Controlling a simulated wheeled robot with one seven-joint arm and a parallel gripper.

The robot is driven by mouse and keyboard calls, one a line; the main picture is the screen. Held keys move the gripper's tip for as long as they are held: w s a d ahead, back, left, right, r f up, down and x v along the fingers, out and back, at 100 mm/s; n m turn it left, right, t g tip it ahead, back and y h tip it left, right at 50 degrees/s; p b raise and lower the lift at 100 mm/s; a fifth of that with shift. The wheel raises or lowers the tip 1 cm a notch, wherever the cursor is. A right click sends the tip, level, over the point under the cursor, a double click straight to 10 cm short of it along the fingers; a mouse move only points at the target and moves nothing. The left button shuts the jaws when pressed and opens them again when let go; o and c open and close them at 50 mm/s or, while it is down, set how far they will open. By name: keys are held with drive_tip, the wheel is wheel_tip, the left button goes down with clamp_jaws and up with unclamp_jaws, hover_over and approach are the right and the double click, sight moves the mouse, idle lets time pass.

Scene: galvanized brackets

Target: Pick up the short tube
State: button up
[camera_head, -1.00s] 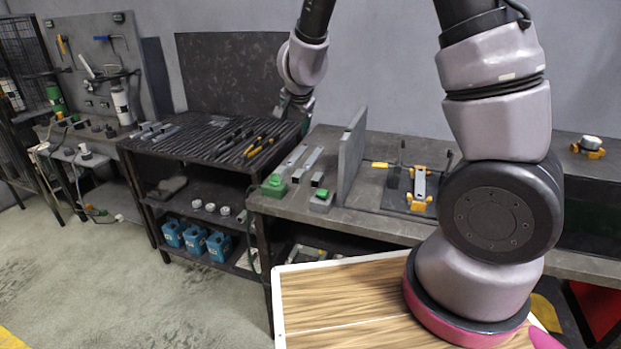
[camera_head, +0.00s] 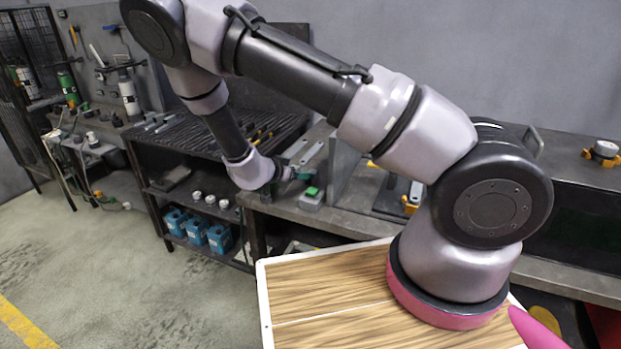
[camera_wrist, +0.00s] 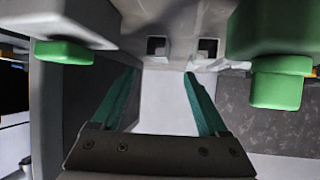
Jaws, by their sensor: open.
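My gripper (camera_head: 298,172) is low over the front of the workbench in the head view, beside the grey tubes. In the wrist view its two teal fingers (camera_wrist: 162,74) are spread apart with nothing between them. Two square, hollow grey tube ends, one on the left (camera_wrist: 157,46) and one on the right (camera_wrist: 207,48), face the camera just beyond the fingertips. The left tube end lies nearly in line with the gap; the right one is near the right fingertip. I cannot tell their lengths from this view. My wrist hides part of the tubes in the head view.
A grey block with a green top (camera_head: 311,196) stands at the bench's front edge. Green parts flank the fingers in the wrist view, left (camera_wrist: 64,52) and right (camera_wrist: 277,88). An upright grey plate (camera_head: 345,165) stands to the right. A slatted table (camera_head: 185,140) is at left.

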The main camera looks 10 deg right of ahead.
drive_tip(key=shift+x, duration=3.15)
clamp_jaws()
